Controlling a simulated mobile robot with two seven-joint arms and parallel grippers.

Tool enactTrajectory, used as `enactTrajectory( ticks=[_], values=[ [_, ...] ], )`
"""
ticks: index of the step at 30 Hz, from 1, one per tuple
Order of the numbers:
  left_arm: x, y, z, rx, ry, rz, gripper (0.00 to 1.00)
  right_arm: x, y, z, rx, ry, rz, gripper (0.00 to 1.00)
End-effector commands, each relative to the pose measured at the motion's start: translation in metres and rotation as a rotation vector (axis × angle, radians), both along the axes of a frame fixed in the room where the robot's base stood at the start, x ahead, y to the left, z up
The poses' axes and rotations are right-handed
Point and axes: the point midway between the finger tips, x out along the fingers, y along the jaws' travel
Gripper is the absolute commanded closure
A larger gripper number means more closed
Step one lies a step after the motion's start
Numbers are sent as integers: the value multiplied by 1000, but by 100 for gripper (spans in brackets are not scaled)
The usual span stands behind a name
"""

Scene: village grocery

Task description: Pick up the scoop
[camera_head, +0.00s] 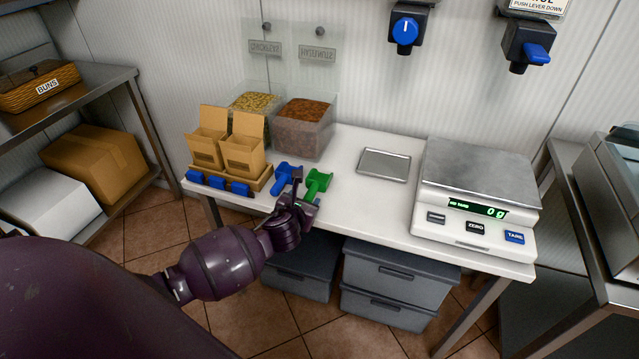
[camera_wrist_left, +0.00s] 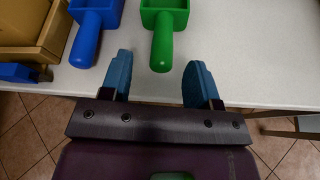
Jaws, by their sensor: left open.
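A blue scoop (camera_head: 283,179) and a green scoop (camera_head: 318,181) lie side by side near the front edge of the white table (camera_head: 352,209). Their handles point toward the front edge. My left gripper (camera_head: 302,193) is open and empty at the front edge, by the green scoop. In the left wrist view the green scoop's handle (camera_wrist_left: 162,45) appears between the tips of my left gripper (camera_wrist_left: 160,68). The blue scoop (camera_wrist_left: 88,35) shows left of the fingers there. I cannot tell the height gap between fingers and handle. My right gripper is not in view.
A tray (camera_head: 262,181) with open cardboard boxes (camera_head: 243,155) stands left of the scoops. Two clear bins (camera_head: 303,130) of dry goods stand behind. A small metal tray (camera_head: 384,165) and a scale (camera_head: 480,180) reading 0 g stand to the right.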

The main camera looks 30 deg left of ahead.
Motion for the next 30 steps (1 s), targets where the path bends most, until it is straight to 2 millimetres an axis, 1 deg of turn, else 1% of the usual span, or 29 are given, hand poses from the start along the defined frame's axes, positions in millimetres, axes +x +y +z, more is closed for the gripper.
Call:
enactTrajectory(
  ticks=[1, 3, 7, 11, 17, 20, 28, 30],
  values=[
    [6, 0, -10, -3, 4, 1, 44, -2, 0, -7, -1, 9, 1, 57],
    [14, 1, -16, -2, 5, 2, 44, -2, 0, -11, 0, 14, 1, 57],
    [27, 6, -19, -2, 3, 0, 44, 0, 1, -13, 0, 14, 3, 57],
    [32, 8, -20, -2, 3, 1, 44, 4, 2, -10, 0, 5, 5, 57],
    [32, 8, -18, -2, 2, 0, 44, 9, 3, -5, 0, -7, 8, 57],
    [32, 8, -18, -2, 2, 0, 58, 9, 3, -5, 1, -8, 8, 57],
    [32, 8, -19, -2, 2, 0, 99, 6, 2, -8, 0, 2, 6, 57],
    [32, 8, -18, -2, 1, 0, 100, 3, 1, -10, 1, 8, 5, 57]
  ],
)
